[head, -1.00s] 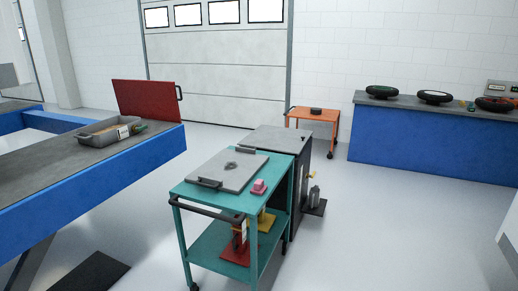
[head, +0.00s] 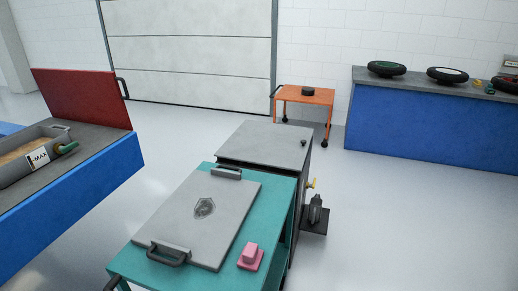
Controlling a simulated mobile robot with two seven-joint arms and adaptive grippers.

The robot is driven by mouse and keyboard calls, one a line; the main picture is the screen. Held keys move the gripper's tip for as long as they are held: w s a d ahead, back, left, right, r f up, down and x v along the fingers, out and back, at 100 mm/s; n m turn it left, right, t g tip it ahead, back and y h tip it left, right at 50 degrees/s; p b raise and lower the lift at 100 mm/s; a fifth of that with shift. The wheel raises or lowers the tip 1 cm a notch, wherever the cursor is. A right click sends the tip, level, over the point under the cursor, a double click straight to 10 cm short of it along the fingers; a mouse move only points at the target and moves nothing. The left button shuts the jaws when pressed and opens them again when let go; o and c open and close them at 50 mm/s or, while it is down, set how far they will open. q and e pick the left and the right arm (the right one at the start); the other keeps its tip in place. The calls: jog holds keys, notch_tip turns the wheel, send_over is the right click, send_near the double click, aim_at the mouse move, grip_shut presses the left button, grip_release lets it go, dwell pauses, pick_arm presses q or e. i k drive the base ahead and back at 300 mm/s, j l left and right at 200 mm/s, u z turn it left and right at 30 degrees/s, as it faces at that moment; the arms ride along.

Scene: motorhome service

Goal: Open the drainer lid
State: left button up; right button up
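A grey box-shaped cabinet (head: 262,178) with a flat grey top (head: 268,142) stands in the middle, behind a teal cart. The top lies flat and appears closed, with a small dark knob (head: 304,142) near its right edge. Neither of my grippers is in view.
The teal cart (head: 128,262) stands close in front, with a pink block (head: 250,257) on it. A blue bench (head: 75,205) is at left with a raised red panel (head: 82,100) and a grey tray (head: 25,160). An orange cart (head: 315,97) stands behind.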

aim_at(284, 147)
jog(key=i+l, duration=0.1)
jog(key=l, duration=0.2)
jog(key=i+l, duration=0.15)
jog(key=l, duration=0.15)
jog(key=i+l+u, duration=0.1)
jog(key=l, duration=0.3)
jog(key=i+l+u, duration=0.1)
jog(key=l, duration=0.25)
jog(key=i+l+u, duration=0.1)
jog(key=i+l, duration=0.15)
jog(key=l, duration=0.15)
jog(key=i+l+u, duration=0.1)
jog(key=l, duration=0.35)
jog(key=i+l+u, duration=0.1)
jog(key=l, duration=0.3)
jog(key=i+l+u, duration=0.1)
jog(key=l, duration=0.3)
